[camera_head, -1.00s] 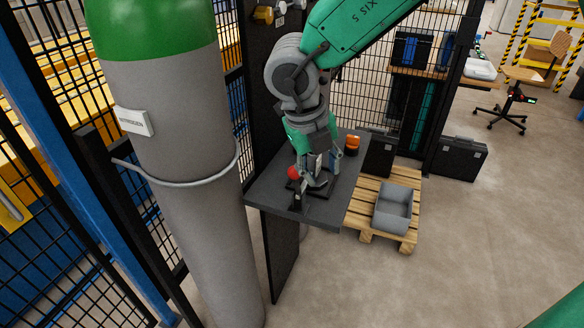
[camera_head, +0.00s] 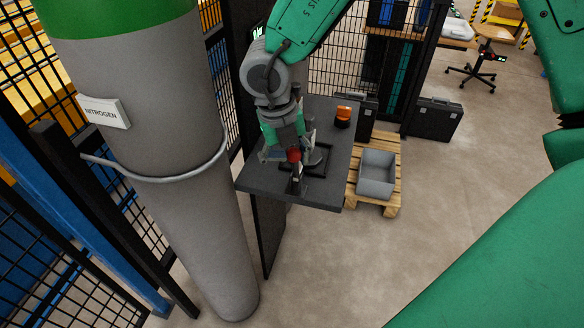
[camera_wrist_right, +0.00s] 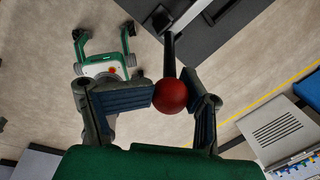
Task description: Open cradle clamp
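The clamp's red ball knob (camera_head: 293,155) sits on a dark upright lever near the front edge of the dark table (camera_head: 258,184). A dark cradle frame (camera_head: 318,166) lies on the table just beside it. My right gripper (camera_head: 290,151) comes down from above, its fingers spread either side of the knob. In the right wrist view the red knob (camera_wrist_right: 171,96) lies between the fingertips, in front of its dark lever (camera_wrist_right: 169,56). The gripper looks open; firm contact cannot be told. My left gripper is not in view.
A tall grey nitrogen cylinder (camera_head: 170,190) with a green top stands left of the table. An orange beacon (camera_head: 343,116) stands on the table's far side. A grey bin (camera_head: 376,173) sits on a wooden pallet (camera_head: 388,210) at right.

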